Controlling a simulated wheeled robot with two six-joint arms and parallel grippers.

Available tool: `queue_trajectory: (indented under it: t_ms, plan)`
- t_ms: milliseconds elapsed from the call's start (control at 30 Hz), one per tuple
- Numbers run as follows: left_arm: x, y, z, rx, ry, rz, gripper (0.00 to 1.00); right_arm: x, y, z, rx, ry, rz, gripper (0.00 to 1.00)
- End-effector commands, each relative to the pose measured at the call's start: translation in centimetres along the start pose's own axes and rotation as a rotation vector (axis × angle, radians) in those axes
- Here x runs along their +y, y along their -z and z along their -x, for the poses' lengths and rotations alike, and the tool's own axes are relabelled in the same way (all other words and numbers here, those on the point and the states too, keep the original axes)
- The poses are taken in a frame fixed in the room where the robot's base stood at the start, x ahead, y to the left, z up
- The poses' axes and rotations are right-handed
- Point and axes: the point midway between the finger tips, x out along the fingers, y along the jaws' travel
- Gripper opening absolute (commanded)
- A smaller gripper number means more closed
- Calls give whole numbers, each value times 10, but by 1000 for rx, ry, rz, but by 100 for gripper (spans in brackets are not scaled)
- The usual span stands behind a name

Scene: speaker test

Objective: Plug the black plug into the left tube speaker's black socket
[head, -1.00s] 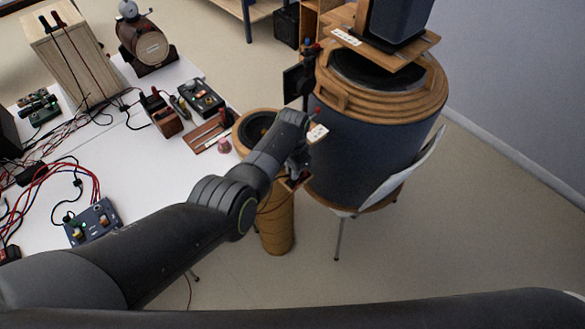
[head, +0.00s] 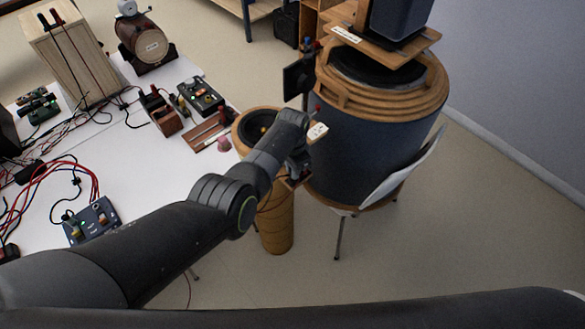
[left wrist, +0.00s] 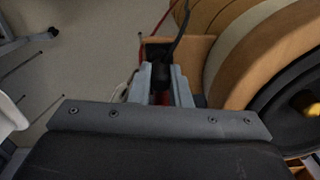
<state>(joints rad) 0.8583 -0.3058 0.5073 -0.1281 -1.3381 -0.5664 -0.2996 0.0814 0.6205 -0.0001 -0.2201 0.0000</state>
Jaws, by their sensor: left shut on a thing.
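The left tube speaker is a tan cylinder (head: 277,222) with a dark cone on top, beside the white table. Its wooden rim and dark cone (left wrist: 290,105) fill the right of the left wrist view. A small wooden terminal block (left wrist: 198,50) shows beyond my fingers there. My left gripper (left wrist: 160,86) is shut on the black plug (left wrist: 161,76), whose black cable runs up and away. A red part shows below the plug between the fingers. In the head view my left gripper (head: 296,172) is beside the tube, and the plug cannot be made out. The black socket is not clearly visible. My right gripper is out of view.
A large dark drum speaker (head: 362,145) with wooden rings stands close right of the left gripper. The white table (head: 150,185) at left holds cables, boxes and a control box (head: 93,222). A red cable (left wrist: 142,45) runs near the fingers. Floor at lower right is open.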

Motion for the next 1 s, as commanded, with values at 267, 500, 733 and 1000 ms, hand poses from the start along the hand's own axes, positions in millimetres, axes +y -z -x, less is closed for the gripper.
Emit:
queue_trajectory:
  t_ms: [267,500,733,1000]
  plan:
    - [0,-1,-7,-2,-2,1,0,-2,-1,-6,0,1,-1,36]
    - [1,-1,-9,-2,-2,1,26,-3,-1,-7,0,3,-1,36]
    - [0,-1,-9,-2,-2,0,42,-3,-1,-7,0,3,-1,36]
    - [0,-1,-3,-1,-2,0,42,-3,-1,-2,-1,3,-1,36]
